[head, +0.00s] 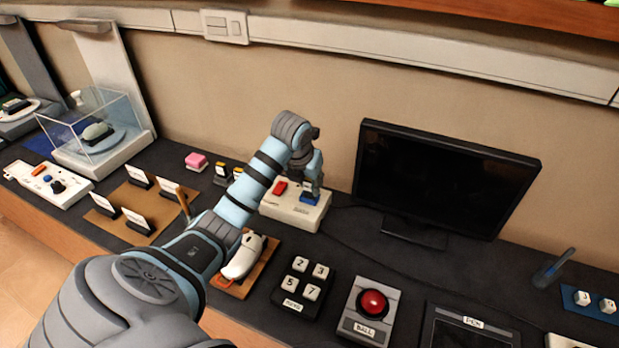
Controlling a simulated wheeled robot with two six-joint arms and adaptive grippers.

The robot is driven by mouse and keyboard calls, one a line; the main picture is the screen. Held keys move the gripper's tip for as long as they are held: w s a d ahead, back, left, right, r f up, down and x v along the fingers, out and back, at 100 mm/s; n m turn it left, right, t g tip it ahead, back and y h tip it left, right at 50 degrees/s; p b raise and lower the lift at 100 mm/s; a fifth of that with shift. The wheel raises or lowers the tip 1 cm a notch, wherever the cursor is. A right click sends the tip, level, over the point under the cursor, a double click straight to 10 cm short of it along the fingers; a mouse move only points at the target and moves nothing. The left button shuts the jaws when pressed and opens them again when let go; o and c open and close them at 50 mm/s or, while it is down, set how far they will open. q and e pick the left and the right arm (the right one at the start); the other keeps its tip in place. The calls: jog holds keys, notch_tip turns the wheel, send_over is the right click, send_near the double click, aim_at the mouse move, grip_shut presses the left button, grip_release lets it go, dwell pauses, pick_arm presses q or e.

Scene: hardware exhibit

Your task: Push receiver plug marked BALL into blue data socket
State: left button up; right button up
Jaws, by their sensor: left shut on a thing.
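A white box (288,212) stands on the dark counter near the wall, with a red socket (281,188) at its left and a blue socket (309,199) at its right. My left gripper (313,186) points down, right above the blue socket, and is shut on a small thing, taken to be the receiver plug. The plug is mostly hidden by the fingers, and its marking cannot be read. I cannot tell whether it touches the blue socket or how deep it sits. My right gripper is not in view.
A black monitor (445,180) stands right of the box. In front are a white mouse (244,257), a number keypad (304,287) and a red trackball unit (372,304).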

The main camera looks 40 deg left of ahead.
pick_arm(q)
jog(key=shift+f+b, duration=0.4)
jog(key=shift+f, duration=0.25)
jog(key=o, duration=0.9)
jog(key=o, duration=0.5)
notch_tip(320, 180, up, 7)
jog(key=p, duration=0.6)
jog(key=shift+r+p, duration=0.15)
jog(key=shift+p, duration=0.2)
